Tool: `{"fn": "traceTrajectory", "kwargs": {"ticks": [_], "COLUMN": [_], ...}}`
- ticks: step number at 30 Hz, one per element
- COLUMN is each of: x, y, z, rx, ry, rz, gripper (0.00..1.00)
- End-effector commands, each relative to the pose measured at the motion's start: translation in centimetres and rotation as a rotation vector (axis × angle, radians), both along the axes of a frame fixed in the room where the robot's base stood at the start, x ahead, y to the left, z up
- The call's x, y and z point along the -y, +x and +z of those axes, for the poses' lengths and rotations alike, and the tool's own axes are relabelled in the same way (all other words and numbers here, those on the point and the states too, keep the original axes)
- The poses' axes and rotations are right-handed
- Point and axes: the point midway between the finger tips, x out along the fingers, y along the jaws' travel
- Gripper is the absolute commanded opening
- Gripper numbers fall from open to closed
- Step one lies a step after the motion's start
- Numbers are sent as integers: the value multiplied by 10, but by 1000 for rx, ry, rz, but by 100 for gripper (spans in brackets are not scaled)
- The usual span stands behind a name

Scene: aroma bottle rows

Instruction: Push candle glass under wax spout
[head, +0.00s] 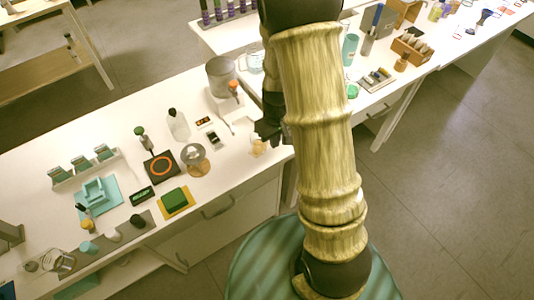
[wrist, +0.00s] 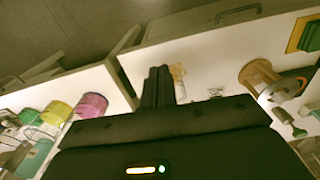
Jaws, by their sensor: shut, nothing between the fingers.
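A grey metal pot (head: 221,76) with an orange-handled spout (head: 234,86) stands at the back of the white table, left of my arm. A small pale, beige item (head: 258,147), which may be the candle glass, lies near the table's front edge, just below my gripper (head: 268,131). In the wrist view, my gripper (wrist: 157,86) is shut and empty. A beige strip (wrist: 178,74) shows right beside its fingers, and a small clear item (wrist: 215,92) is further right. I cannot tell which is the glass. The pot does not clearly show in the wrist view.
A brown disc with a metal bowl (head: 194,155) stands to the left, near a white bottle (head: 178,125). A green block on yellow (head: 175,200) lies near the front edge. Yellow and magenta jars (wrist: 90,105) stand left in the wrist view. My arm hides part of the table.

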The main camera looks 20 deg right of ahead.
Motion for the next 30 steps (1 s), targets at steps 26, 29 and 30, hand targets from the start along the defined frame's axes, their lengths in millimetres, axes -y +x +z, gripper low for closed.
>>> {"fn": "traceTrajectory", "kwargs": {"ticks": [26,29,30], "x": [1,3,5], "y": [6,6,6], "z": [-61,-77,-83], "rx": [-25,-23,-24], "ry": [-6,-6,-6], "rz": [36,30,28], "gripper": [0,0,0]}}
